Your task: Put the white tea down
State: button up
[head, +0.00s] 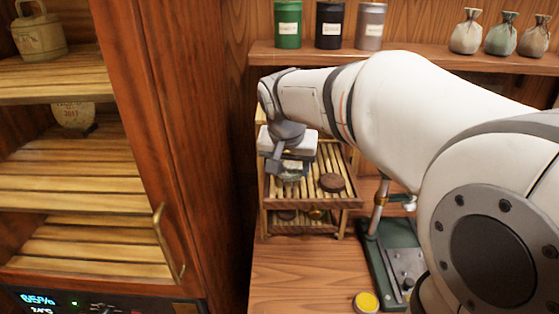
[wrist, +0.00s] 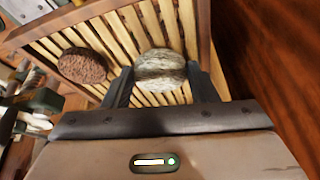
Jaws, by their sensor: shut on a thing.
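The white tea, a pale grey-green round cake (wrist: 160,62), sits between the two fingers of my gripper (wrist: 159,74) in the wrist view. My gripper is shut on it, over the slats of the upper tier of a wooden rack (wrist: 217,45). In the head view my gripper (head: 290,166) is above the left part of that tier, and it mostly hides the cake. I cannot tell whether the cake touches the slats. A dark brown round cake (head: 332,182) lies on the same tier to the right; it also shows in the wrist view (wrist: 82,65).
The rack's lower tier (head: 300,229) holds dark and yellowish items. A wooden cabinet (head: 170,120) with slatted shelves stands close on the left. A green press stand (head: 385,262) and a small yellow-topped tin (head: 366,301) are on the counter. Canisters and pouches line the shelf behind.

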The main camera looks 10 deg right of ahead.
jog(key=shift+f, duration=0.75)
jog(key=shift+f, duration=0.2)
jog(key=o, duration=0.7)
jog(key=shift+r, duration=0.1)
jog(key=shift+c, duration=0.2)
jog(key=shift+s+a+r, duration=0.1)
jog(key=shift+r, duration=0.4)
jog(key=v, duration=1.1)
jog(key=s+d+f+n+y, duration=0.1)
jog(key=s+f+n, duration=0.1)
jog(key=s+f, duration=0.5)
jog(key=s+d+f+n+g, duration=0.1)
jog(key=s+d+f+n, duration=0.1)
jog(key=s+f, duration=0.6)
notch_tip(320, 180, down, 4)
jog(key=shift+d+r+n+y, duration=0.25)
jog(key=shift+n+y, duration=0.05)
jog(key=shift+y, duration=0.1)
